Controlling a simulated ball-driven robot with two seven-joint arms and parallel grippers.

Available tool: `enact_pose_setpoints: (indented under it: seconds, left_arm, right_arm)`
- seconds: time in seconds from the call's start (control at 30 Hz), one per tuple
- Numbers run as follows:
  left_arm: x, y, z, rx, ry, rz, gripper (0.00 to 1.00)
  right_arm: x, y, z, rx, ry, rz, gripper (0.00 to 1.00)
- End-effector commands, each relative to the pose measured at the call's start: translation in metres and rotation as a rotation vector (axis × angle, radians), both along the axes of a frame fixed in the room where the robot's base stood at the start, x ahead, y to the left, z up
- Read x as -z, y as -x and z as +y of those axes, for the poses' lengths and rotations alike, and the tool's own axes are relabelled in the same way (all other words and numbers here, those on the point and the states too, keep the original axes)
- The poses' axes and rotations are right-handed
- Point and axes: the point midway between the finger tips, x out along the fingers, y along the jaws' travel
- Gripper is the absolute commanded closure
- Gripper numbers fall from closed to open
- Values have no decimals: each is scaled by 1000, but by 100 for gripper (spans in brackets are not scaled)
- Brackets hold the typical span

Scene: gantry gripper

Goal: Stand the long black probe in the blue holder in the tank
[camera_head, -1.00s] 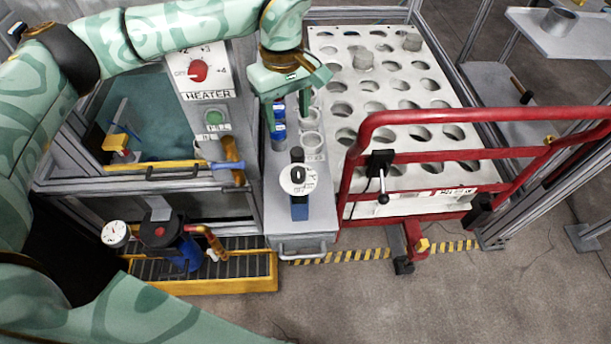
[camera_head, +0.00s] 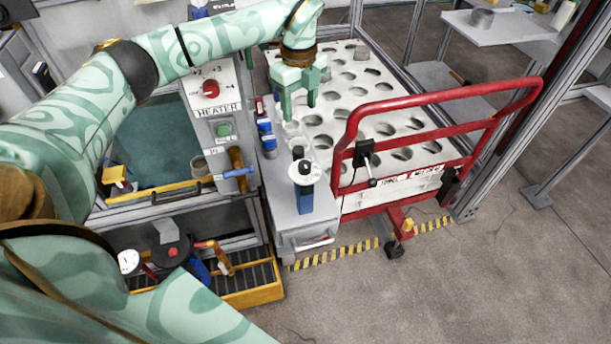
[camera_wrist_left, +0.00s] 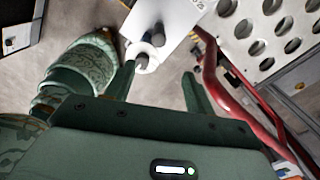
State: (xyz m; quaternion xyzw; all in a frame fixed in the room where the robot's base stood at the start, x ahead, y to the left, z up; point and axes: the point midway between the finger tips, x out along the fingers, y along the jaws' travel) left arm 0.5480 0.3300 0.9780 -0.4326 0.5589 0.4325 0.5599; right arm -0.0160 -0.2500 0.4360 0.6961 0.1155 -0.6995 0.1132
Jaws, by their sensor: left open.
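My left gripper (camera_head: 301,103) is open above the grey bench beside the heater, pointing down with nothing visible between its fingers. It also shows in the left wrist view (camera_wrist_left: 160,84), its two fingers apart. The tank (camera_head: 158,140) with its blue-green floor is left of the heater panel. A yellow fitting (camera_head: 113,175) sits at the tank's near left corner. I cannot make out the blue holder in the tank, partly behind my arm. I cannot pick out the long black probe for certain. My right gripper is out of view.
A white disc with a black knob (camera_head: 305,172) stands nearer. A white perforated table (camera_head: 345,90) and red rail (camera_head: 440,98) are to the right.

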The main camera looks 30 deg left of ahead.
Motion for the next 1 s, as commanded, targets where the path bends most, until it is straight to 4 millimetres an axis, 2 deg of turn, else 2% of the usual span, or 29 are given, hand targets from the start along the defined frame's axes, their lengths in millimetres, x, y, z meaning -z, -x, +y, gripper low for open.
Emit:
enact_pose_setpoints:
  seconds: [0.07, 0.17, 0.4, 0.5, 0.83, 1.0]
  left_arm:
    - [2, 0, 0, -68, 1, 1, 46]
    - [15, 1, -1, -100, 0, 5, 46]
    - [76, 1, -1, -98, 1, 8, 46]
    - [96, 1, 0, -99, 1, 6, 46]
    - [122, 1, 1, -97, 2, 2, 46]
    - [153, 3, 6, -97, 1, 7, 46]
  right_arm:
    - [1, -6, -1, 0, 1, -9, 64]
    - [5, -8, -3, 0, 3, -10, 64]
    - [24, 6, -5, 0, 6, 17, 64]
    - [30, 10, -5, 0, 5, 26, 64]
    - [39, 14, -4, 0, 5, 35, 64]
    - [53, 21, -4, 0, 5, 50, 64]
